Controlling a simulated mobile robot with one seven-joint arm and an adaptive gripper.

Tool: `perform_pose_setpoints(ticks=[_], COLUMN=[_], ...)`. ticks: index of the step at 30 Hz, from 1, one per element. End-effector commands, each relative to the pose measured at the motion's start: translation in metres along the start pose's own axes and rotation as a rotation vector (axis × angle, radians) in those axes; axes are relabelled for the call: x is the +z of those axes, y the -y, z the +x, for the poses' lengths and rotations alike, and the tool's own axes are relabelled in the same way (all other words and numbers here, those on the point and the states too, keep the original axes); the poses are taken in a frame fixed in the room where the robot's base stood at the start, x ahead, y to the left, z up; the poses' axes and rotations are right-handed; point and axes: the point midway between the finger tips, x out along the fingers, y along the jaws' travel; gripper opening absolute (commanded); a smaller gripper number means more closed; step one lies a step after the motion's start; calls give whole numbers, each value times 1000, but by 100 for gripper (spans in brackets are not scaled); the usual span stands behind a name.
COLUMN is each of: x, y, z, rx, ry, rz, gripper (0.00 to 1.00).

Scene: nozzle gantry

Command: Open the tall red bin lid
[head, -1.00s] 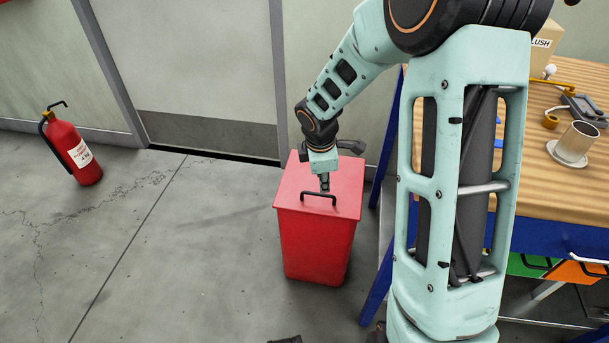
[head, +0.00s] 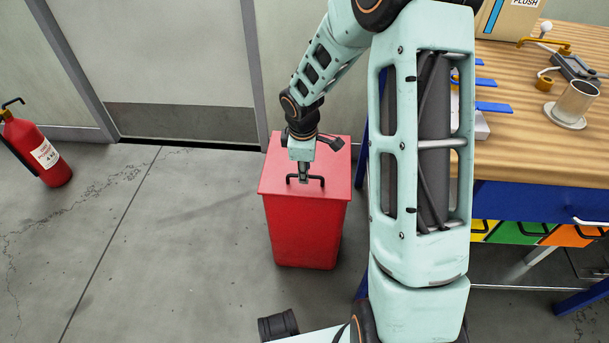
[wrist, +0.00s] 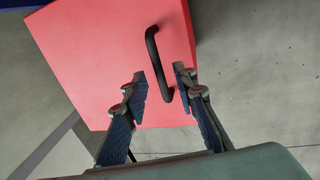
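The tall red bin (head: 303,235) stands on the floor in the middle of the head view. Its flat red lid (head: 325,165) is down, with a black bar handle (head: 316,180) near the front edge. My gripper (head: 304,179) points down at the handle. In the wrist view, the handle (wrist: 151,45) crosses the lid (wrist: 100,55), and my gripper (wrist: 163,82) is open. Its two fingers lie on either side of the handle's lower part, with a visible gap between them. I cannot tell whether either finger touches the bar.
A wooden-topped workbench (head: 520,150) with a blue frame stands at the right, holding a metal cup (head: 575,101) and a box. A red fire extinguisher (head: 38,150) stands at the far left. A grey door (head: 170,60) is behind the bin. The floor left of the bin is clear.

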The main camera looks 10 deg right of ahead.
Motion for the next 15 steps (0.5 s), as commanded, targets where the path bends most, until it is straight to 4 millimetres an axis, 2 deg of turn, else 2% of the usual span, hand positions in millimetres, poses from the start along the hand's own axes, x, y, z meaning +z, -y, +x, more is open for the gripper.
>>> perform_pose_setpoints(ticks=[4, 13, 15], x=[0, 0, 0], y=[0, 0, 0], z=[11, 12, 12], rx=[0, 1, 1], ry=[0, 0, 0], rz=[1, 0, 0], gripper=[26, 26, 18])
